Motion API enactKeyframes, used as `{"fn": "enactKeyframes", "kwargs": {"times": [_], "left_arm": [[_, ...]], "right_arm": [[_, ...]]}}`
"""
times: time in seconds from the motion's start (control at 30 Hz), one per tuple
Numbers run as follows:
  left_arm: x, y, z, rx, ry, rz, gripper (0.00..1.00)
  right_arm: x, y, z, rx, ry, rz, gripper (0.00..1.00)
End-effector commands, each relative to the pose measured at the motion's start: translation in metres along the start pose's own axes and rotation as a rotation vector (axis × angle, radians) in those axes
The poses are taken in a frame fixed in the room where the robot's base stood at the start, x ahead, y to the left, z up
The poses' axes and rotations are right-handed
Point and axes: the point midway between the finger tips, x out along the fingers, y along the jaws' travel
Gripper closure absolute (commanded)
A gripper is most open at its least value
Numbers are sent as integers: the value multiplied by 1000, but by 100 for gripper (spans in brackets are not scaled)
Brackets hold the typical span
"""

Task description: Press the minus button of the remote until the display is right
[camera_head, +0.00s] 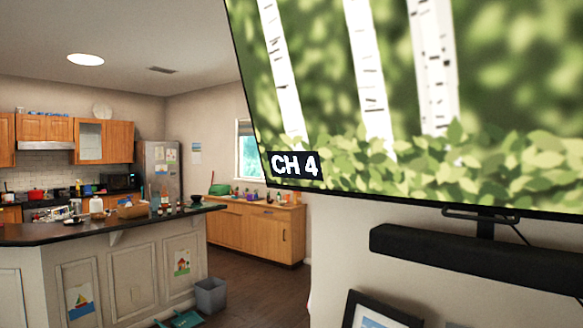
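A large television display (400,100) fills the upper right of the head view. It shows white birch trunks with green leaves, and a dark label (295,166) at its lower left reads "CH 4". The top and right parts of the display run out of the picture. No remote and no minus button show in this view. Neither of my grippers is in view, so whether they are open or hold anything is not shown.
A black soundbar (475,258) is on the wall below the display, with a dark picture frame (380,312) at the bottom. At left stands a kitchen island (110,275) with a cluttered dark top. A grey bin (211,295) stands beside it. Brown floor (260,285) lies open between.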

Motion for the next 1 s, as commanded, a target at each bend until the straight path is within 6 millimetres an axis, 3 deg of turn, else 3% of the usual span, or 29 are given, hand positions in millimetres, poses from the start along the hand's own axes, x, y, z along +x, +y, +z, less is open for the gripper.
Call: {"fn": "enactKeyframes", "kwargs": {"times": [0.33,0.5,0.53,1.0], "left_arm": [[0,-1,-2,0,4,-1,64],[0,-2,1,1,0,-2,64],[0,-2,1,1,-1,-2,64],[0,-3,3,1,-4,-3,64]], "right_arm": [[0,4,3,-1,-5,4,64],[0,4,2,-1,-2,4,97],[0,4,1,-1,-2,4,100],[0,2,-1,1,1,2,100]]}}
